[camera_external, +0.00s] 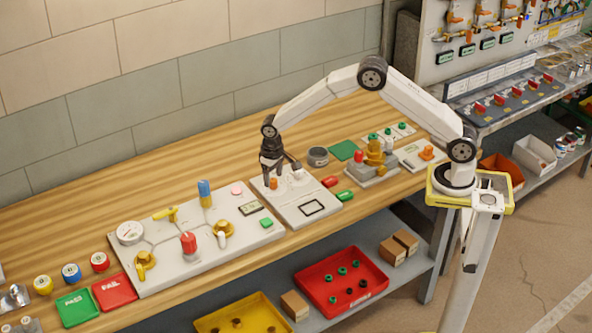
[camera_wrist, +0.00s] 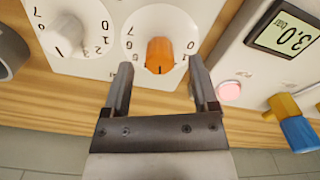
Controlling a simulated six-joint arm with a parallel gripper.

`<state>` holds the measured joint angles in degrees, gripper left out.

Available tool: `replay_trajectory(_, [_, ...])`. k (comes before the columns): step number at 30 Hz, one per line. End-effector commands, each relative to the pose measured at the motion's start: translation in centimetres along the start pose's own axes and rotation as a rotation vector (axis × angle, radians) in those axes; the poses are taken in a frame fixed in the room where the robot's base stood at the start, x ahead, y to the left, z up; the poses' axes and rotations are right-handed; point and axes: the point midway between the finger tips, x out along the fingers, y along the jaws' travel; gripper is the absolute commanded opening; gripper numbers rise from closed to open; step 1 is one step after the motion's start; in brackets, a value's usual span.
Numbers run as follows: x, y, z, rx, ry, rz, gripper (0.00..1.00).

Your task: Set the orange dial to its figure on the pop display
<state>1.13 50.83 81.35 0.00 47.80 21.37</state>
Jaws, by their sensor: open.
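The orange dial (camera_wrist: 160,52) sits on a white numbered scale on a pale panel. It also shows in the external view (camera_external: 273,184), right at my gripper's tip. A dark mark on the dial points down toward my gripper in the wrist view. My gripper (camera_external: 272,177) is open above the panel, pointing down. In the wrist view its two fingertips (camera_wrist: 160,68) stand either side of the dial's lower edge, with gaps to the orange knob. A black-framed display (camera_external: 312,208) lies on the same panel. Its figure is too small to read and it is outside the wrist view.
A white dial (camera_wrist: 68,35) sits beside the orange one. A larger panel to the left holds a gauge (camera_external: 130,233), valves, a blue-topped handle (camera_external: 205,192), a pink button (camera_wrist: 229,91) and a display reading 3.0 bar (camera_wrist: 286,36). A grey round can (camera_external: 318,156) stands behind right.

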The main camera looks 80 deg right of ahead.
Motion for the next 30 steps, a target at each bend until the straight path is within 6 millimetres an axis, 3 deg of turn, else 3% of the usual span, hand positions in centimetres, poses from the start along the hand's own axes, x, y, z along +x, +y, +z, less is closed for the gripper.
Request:
replay_trajectory(12, [-5.1,0.0,0.0,0.0,0.001,-0.001,0.76])
replay_trajectory(30, [-5.9,0.1,0.3,-0.006,0.003,-0.001,0.76])
